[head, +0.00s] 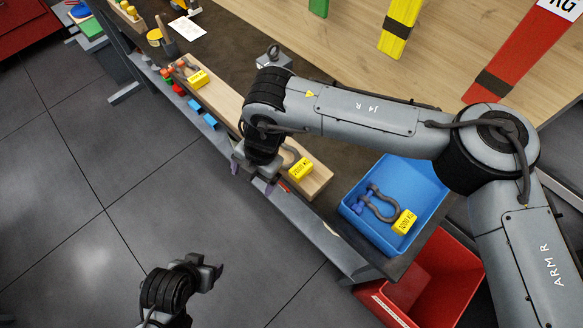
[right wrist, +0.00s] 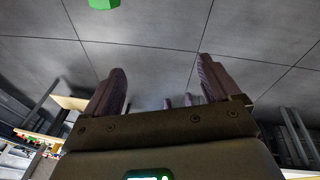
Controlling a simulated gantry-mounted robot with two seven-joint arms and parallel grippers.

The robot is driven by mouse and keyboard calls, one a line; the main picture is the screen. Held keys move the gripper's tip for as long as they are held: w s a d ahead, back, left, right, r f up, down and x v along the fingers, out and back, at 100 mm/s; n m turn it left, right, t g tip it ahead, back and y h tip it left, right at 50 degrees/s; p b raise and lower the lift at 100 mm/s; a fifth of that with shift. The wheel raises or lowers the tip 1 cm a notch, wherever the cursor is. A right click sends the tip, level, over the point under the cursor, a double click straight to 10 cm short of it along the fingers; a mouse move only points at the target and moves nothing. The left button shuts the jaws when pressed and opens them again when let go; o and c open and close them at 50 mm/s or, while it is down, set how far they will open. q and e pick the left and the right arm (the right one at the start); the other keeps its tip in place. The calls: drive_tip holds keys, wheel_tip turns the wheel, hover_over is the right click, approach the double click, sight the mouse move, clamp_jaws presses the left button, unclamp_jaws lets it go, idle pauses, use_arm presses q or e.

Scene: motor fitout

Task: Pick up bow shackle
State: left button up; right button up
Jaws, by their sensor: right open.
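A grey bow shackle (head: 290,154) with a yellow weight tag (head: 301,168) lies on the wooden board (head: 318,180), partly hidden by my right wrist. A second shackle (head: 376,207) with a yellow tag and blue pin lies in the blue bin (head: 420,172). A third shackle (head: 181,66) with a yellow tag (head: 198,79) is at the board's far end. My right gripper (head: 250,177) is open and empty at the bench's front edge, left of the nearest shackle. Its spread fingers show in the right wrist view (right wrist: 160,88). My left gripper (head: 207,272) is over the floor; its jaws are unclear.
A red bin (head: 440,275) stands beyond the bench's near end. Blue and red small parts (head: 196,106) line the bench's front edge. Long coloured straps (head: 400,28) lie on the wooden surface behind. The floor in front is clear. A green object (right wrist: 104,3) shows in the right wrist view.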

drive_tip(key=w+d+r+m+h+b, duration=0.1)
drive_tip(key=w+d, duration=0.1)
drive_tip(key=d, duration=0.1)
drive_tip(key=w+d+r+m+h, duration=0.1)
drive_tip(key=w+d+r, duration=0.1)
drive_tip(key=d, duration=0.2)
drive_tip(key=w+d+r+h+b, duration=0.1)
drive_tip(key=w+d, duration=0.2)
drive_tip(key=shift+d+r+m+t+b, duration=0.25)
drive_tip(key=shift+d+m+t+b, duration=0.05)
drive_tip(key=shift+m, duration=0.1)
hover_over(299, 165)
drive_tip(key=f, duration=0.4)
drive_tip(key=shift+w+a+f+b, duration=0.15)
drive_tip(key=shift+w+f+b, duration=0.15)
drive_tip(key=shift+w, duration=0.05)
drive_tip(key=f, duration=0.3)
drive_tip(key=f+b, duration=0.1)
drive_tip(key=shift+s+f, duration=0.25)
drive_tip(key=shift+s, duration=0.1)
drive_tip(key=shift+f, duration=0.35)
use_arm(q)
wheel_tip(299, 165, down, 5)
drive_tip(key=shift+f, duration=0.15)
